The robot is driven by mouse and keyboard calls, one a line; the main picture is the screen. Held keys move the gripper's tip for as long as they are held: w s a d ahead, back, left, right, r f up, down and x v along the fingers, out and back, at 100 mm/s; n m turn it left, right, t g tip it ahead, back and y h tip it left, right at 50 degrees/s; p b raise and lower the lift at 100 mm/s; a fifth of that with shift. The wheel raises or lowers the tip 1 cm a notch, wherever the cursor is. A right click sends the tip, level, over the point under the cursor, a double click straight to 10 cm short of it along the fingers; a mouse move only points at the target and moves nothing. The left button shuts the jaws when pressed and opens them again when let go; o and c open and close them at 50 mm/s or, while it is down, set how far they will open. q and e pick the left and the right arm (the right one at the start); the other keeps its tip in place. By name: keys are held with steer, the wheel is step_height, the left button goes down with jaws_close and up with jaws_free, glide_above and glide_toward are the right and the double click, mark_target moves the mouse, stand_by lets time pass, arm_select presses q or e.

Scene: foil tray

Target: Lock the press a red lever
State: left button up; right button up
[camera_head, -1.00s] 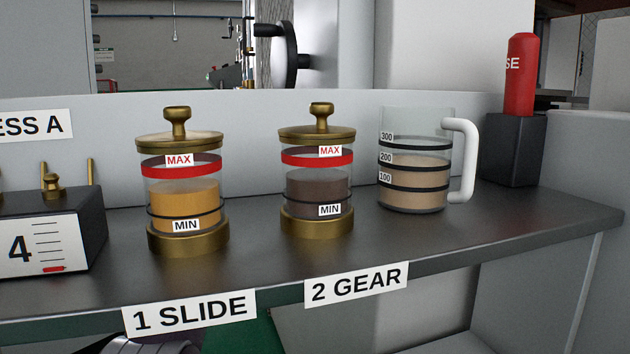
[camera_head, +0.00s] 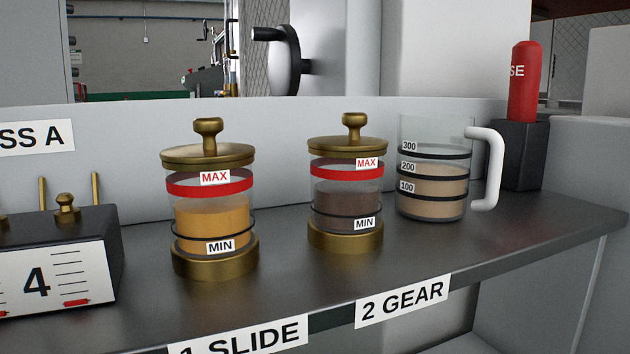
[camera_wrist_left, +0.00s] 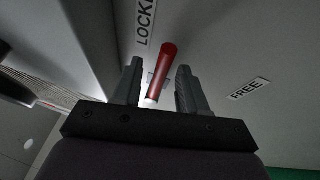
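In the left wrist view a red lever (camera_wrist_left: 162,70) stands out from a grey panel. Its lower end is pale and bright. A label starting "LOCK" (camera_wrist_left: 147,22), cut off by the frame edge, is above and left of it. A "FREE" label (camera_wrist_left: 248,88) is to the right. My left gripper (camera_wrist_left: 158,84) is open, with the lever showing between its two fingers. I see a gap on each side of the lever; its depth relative to the fingertips is hard to tell. The head view shows neither gripper nor this lever. My right gripper is not in view.
On the dark shelf (camera_head: 280,300) stand two brass-lidded glass jars (camera_head: 215,215) (camera_head: 345,200), a measuring jug (camera_head: 432,175), and a black block (camera_head: 522,160) with a red upright handle (camera_head: 523,80). A gauge box marked 4 (camera_head: 60,270) is at the left.

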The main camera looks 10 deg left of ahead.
arm_select(q)
steer(key=v, duration=0.7)
steer(key=shift+s, duration=0.2)
steer(key=shift+a, duration=0.1)
